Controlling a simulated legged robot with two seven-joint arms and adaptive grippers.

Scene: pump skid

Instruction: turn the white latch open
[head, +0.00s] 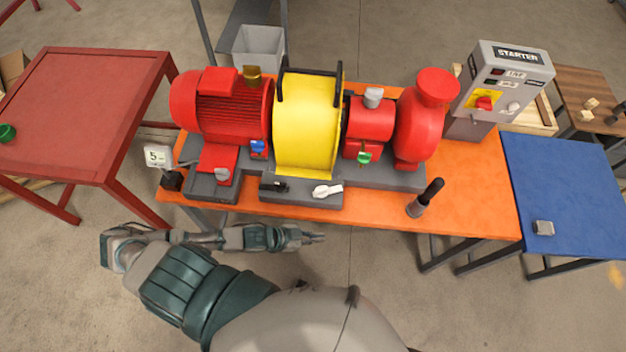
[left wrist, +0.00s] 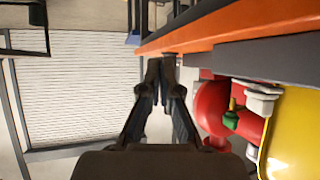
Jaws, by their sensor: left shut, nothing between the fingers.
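The white latch (head: 327,191) lies on the front of the grey skid base, just below the yellow guard (head: 306,125). A white piece that looks like this latch (left wrist: 262,92) also shows at the right of the left wrist view, beside the yellow guard (left wrist: 293,120). My left gripper (head: 320,237) is shut and empty, in front of the orange table's edge and below the latch in the head view, apart from it. Its closed fingers (left wrist: 168,62) show in the left wrist view, near the orange edge. My right gripper is not in view.
A small black handle (head: 273,187) sits left of the latch. A dark upright handle (head: 427,198) stands at the right on the orange table (head: 470,190). The red motor (head: 222,105) and red pump (head: 425,118) flank the guard. Floor in front is clear.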

